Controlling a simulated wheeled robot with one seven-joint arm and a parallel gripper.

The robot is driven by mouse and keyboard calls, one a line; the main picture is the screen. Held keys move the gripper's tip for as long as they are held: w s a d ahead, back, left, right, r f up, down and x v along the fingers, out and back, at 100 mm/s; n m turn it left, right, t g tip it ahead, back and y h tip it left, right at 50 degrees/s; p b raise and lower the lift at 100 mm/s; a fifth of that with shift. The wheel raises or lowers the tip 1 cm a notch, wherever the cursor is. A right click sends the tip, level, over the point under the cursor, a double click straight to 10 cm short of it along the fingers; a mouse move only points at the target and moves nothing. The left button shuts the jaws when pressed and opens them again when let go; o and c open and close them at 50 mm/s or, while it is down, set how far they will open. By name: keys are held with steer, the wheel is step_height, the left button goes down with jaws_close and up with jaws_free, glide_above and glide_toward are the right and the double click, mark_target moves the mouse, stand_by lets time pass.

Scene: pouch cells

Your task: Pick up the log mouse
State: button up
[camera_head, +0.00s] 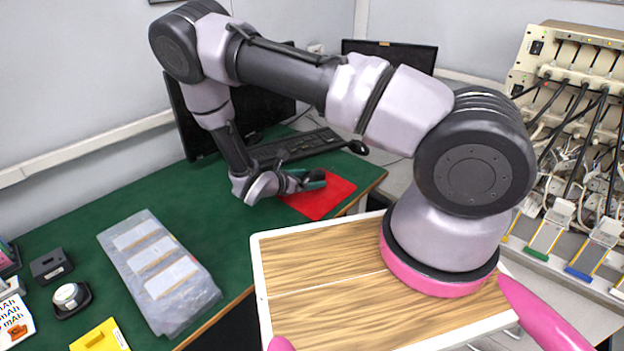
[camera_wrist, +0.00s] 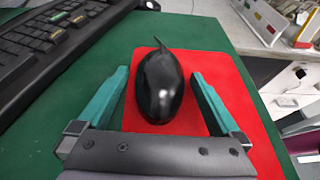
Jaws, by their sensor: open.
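The mouse is a glossy black, rounded shape (camera_wrist: 160,88) lying on the red mat (camera_wrist: 190,150) in the wrist view. My gripper (camera_wrist: 161,80) is open, with its two teal fingers to the left and right of the mouse. A strip of red mat shows between the mouse and each finger, so neither appears to touch it. In the head view my gripper (camera_head: 312,180) is over the red mat (camera_head: 325,199), and the mouse is hard to make out there behind it.
A black keyboard (camera_head: 296,147) lies beside the mat; it also shows in the wrist view (camera_wrist: 45,45). Monitors stand behind. Pouch cells in a plastic sleeve (camera_head: 160,270) lie on the green desk (camera_head: 225,230). A rack with cables (camera_head: 575,60) is at the right.

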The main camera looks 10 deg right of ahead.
steer(key=c, duration=1.3)
steer(key=shift+r, duration=0.15)
